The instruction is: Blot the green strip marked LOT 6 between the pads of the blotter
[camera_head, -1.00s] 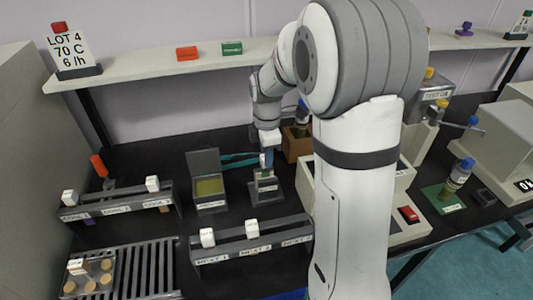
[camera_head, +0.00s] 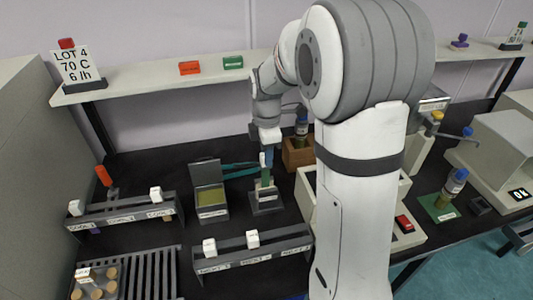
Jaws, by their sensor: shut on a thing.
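My gripper (camera_head: 267,158) is shut on the white upper tab of a strip (camera_head: 264,172). The strip hangs upright, with green showing below the tab; its lot mark is too small to read. It is directly above the dark blotter (camera_head: 266,207), which has a pale label on its front. The strip's lower end is at the blotter's top; I cannot tell whether it is still between the pads.
Left of the blotter stands an open-lidded box with a yellow-green inside (camera_head: 211,197). Racks with white-tabbed pieces stand in front (camera_head: 252,252) and to the left (camera_head: 122,215). A brown wooden box (camera_head: 298,152) is behind right. My arm hides part of the bench.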

